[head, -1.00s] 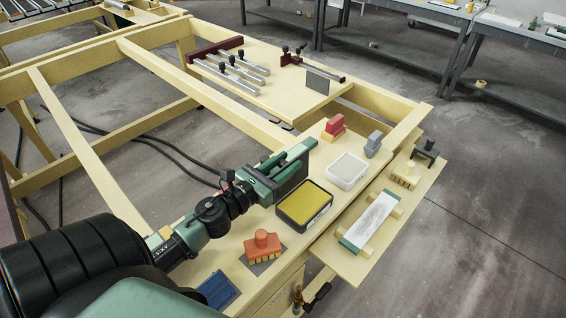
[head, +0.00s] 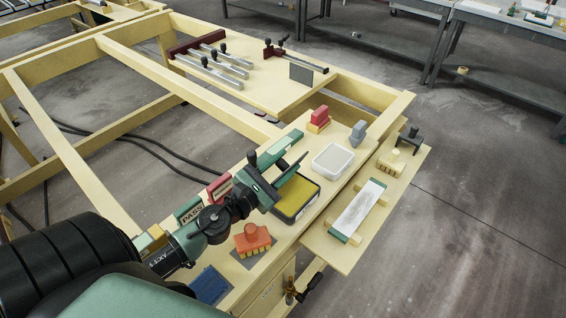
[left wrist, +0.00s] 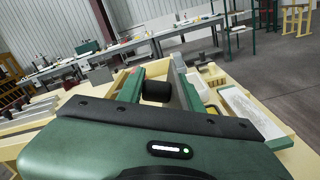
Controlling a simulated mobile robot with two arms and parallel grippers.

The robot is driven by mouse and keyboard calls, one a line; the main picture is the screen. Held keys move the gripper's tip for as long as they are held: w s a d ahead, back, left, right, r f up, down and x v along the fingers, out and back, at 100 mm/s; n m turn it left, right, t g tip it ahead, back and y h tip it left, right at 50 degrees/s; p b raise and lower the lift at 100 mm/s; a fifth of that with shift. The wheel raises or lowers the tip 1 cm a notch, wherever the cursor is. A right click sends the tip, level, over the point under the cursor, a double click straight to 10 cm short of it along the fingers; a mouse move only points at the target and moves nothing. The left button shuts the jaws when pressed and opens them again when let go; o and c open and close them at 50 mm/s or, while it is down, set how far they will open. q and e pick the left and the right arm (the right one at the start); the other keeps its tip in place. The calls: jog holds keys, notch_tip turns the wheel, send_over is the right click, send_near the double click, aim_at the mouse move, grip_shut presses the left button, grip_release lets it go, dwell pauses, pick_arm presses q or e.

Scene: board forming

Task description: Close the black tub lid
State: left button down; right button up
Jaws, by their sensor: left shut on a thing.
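The black tub (head: 296,212) with an olive-yellow filling stands open on the bench, its front part in plain view. My left gripper (head: 280,172) is at the tub's back-left side in the head view. It is shut on a thin dark panel, apparently the black tub lid (head: 291,171), which stands raised and tilted over that side. The fingers hide much of the panel and the tub's far corner. In the left wrist view a grey panel (left wrist: 191,97) shows beside the fingers. My right gripper is not in view.
A white tub (head: 333,160) stands behind the black tub. An orange block brush (head: 253,239) lies in front. A red block (head: 319,115) and a grey block (head: 358,133) stand farther back. A side shelf (head: 327,250) at the right holds a long whitish slab (head: 361,206).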

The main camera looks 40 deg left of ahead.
pick_arm(q)
jog(key=c, duration=1.1)
grip_release()
jog(key=shift+a, duration=0.1)
jog(key=shift+o, duration=0.2)
jog(key=shift+r, duration=0.1)
notch_tip(320, 180, up, 10)
jog(key=p, duration=0.6)
jog(key=shift+p, duration=0.35)
notch_tip(320, 180, up, 10)
jog(key=p, duration=0.1)
jog(key=shift+c, duration=0.3)
